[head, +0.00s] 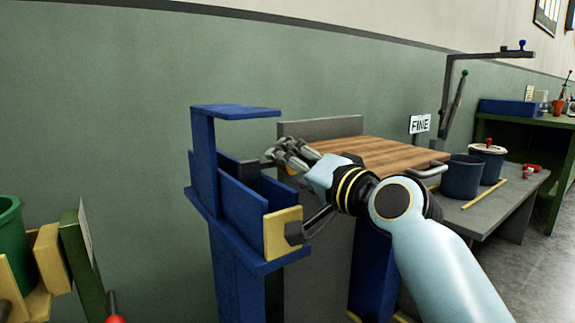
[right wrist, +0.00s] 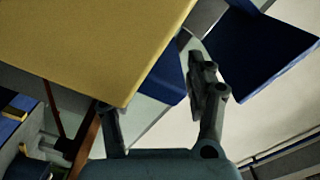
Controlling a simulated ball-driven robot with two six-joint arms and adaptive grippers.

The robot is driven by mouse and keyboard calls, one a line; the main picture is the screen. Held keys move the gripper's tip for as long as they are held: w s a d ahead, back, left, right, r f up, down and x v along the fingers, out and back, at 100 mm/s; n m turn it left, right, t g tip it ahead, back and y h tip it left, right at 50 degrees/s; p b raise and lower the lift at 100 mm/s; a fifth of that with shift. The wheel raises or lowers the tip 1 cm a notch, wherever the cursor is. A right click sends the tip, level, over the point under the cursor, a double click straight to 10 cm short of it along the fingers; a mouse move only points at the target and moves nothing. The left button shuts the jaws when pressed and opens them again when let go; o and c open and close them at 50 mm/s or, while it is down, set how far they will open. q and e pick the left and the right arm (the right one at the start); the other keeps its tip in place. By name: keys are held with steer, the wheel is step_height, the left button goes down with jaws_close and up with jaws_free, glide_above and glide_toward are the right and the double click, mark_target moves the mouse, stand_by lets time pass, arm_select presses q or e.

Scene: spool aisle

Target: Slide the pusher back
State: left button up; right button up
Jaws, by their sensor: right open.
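A blue channel (head: 235,205) on a blue stand has a yellow block (head: 283,233) at its near end, with a dark knob and bar (head: 305,225) beside it. A small dark block (head: 249,170) shows at the channel's far end; I cannot tell which part is the pusher. My right gripper (head: 281,156) is open and empty, over the channel's right side in the head view. In the right wrist view the yellow block (right wrist: 85,40) fills the upper left and hides one fingertip of my gripper (right wrist: 160,92). Contact is unclear. My left gripper is out of view.
A blue plate (head: 235,112) overhangs the channel. A wooden-topped table (head: 385,153) stands to the right, with dark blue tubs (head: 461,177) beyond it on a grey bench (head: 505,195). A green bin (head: 10,240) and yellow parts are at the lower left.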

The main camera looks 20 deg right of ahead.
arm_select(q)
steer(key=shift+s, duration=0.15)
arm_select(e)
steer(key=v, duration=1)
steer(key=shift+s, duration=0.35)
steer(key=shift+d, duration=0.1)
